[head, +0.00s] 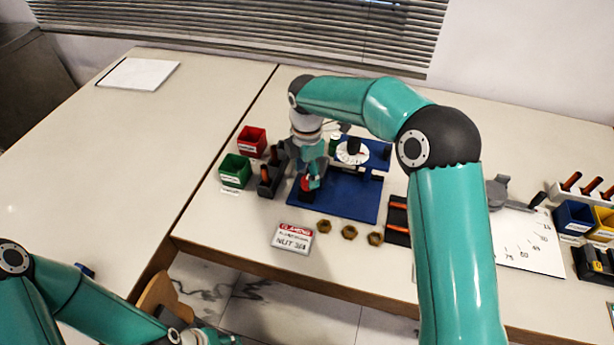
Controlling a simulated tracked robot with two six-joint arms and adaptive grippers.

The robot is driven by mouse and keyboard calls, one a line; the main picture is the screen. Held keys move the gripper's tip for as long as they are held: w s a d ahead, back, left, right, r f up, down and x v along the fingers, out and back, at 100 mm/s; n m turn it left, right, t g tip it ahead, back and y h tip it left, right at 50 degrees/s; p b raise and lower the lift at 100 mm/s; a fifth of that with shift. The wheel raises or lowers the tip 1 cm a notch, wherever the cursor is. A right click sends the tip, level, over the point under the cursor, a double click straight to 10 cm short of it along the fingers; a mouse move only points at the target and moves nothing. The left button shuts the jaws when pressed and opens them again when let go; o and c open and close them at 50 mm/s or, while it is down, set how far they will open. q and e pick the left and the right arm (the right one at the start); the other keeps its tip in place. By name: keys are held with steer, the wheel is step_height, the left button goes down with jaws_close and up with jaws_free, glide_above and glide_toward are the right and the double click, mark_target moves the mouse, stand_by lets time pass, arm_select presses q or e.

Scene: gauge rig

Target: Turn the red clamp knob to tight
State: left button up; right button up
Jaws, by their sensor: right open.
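The red clamp knob (306,183) sits at the left front of a blue base plate (345,200), and only part of it shows. My right gripper (311,182) points down from above, right at the knob, with its open fingers close about it. I cannot tell whether the fingers touch the knob. The fingers and wrist hide much of the knob, so its turn position is not readable.
A white dial (352,152) stands on the rig behind the knob. A dark holder (269,178), a green bin (235,170) and a red bin (251,141) stand to the left. Several brass nuts (349,232) and a sign (293,238) lie in front. The left table is mostly clear.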

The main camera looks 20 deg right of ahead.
steer(key=shift+f, duration=1.1)
jaws_close()
